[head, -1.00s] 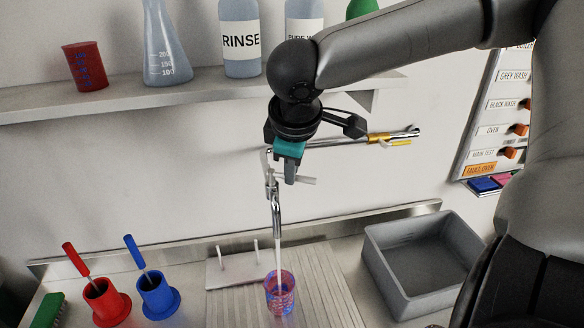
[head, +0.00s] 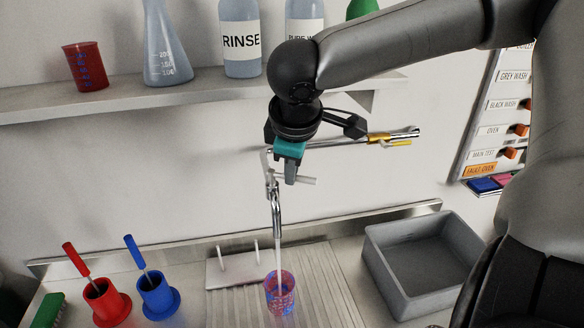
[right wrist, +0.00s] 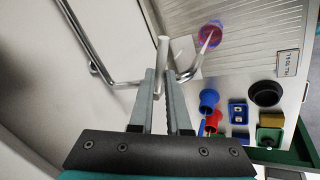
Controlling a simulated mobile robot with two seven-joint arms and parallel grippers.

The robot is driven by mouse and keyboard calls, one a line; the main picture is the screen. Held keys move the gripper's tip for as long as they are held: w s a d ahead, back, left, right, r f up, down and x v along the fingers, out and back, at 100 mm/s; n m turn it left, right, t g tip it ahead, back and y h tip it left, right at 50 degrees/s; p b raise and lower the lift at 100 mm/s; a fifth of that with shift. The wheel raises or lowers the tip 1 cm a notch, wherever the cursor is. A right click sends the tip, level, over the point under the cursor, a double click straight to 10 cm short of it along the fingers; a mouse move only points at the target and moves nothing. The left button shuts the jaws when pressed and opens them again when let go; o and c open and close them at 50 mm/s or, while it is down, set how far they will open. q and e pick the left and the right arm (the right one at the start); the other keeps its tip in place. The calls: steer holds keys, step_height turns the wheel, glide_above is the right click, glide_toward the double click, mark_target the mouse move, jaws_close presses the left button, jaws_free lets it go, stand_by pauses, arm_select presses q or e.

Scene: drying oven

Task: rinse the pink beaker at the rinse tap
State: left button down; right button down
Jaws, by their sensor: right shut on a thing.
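The pink beaker (head: 280,297), see-through with blue marks, stands on the ribbed drainboard under the spout of the rinse tap (head: 276,205). A pale stream of water falls from the spout into it. The beaker also shows in the right wrist view (right wrist: 211,33) with the stream reaching it. My right gripper (head: 290,173) is at the top of the tap, shut on the tap's pale lever. In the right wrist view the lever (right wrist: 162,60) stands between the fingertips of my right gripper (right wrist: 160,80). My left gripper is not in view.
A red brush holder (head: 108,306) and a blue one (head: 158,297) stand left of the drainboard. A grey basin (head: 420,265) is on the right. A shelf (head: 200,92) above holds a red beaker (head: 86,67), a flask and bottles. A label board (head: 495,120) hangs at right.

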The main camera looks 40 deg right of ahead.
steer(key=shift+s, duration=0.1)
steer(key=n+p, duration=0.1)
steer(key=n+y+p, duration=0.1)
steer(key=shift+d+p, duration=0.35)
steer(key=shift+p, duration=0.05)
steer(key=shift+f, duration=0.1)
stand_by(1.1)
